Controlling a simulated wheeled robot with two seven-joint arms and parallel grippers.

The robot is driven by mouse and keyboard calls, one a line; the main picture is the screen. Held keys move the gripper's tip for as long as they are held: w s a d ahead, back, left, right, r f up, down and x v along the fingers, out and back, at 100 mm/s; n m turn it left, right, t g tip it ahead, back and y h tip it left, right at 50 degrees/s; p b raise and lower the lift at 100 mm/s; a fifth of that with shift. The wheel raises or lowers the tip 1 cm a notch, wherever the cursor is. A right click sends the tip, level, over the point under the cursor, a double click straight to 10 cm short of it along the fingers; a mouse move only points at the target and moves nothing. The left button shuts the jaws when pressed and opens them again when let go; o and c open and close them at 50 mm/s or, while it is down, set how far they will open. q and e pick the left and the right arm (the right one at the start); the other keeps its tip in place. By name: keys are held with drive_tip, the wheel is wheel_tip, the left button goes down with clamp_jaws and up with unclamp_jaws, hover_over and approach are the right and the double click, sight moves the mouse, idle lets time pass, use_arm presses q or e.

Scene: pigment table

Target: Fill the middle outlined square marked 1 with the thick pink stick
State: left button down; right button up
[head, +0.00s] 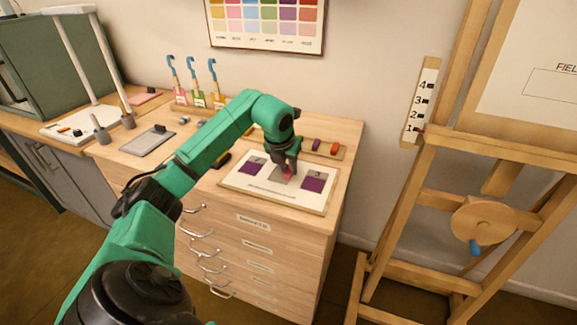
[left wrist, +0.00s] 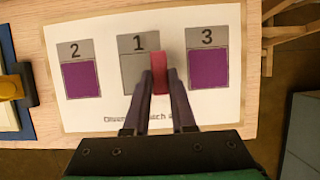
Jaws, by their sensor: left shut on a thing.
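The thick pink stick (left wrist: 159,73) is held between the fingertips of my left gripper (left wrist: 160,85), over the right edge of the middle outlined square marked 1 (left wrist: 133,72). In the head view the pink stick (head: 287,171) shows just below my left gripper (head: 286,165), at the sheet. I cannot tell whether its tip touches the paper. The middle square looks grey, with no pink visible. The square marked 2 (left wrist: 80,79) and the square marked 3 (left wrist: 207,71) are filled purple. My right gripper is not in view.
The white sheet (head: 262,188) lies on the drawer cabinet's top. Behind it, a wooden tray (head: 325,151) holds a purple and a red stick. An easel (head: 440,150) stands at the right.

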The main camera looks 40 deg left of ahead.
use_arm(q)
drive_tip(key=shift+r, duration=0.1)
idle(0.3)
drive_tip(key=shift+f+b, duration=0.35)
drive_tip(key=shift+f, duration=0.2)
drive_tip(key=shift+f+b, duration=0.3)
drive_tip(key=shift+f, duration=0.1)
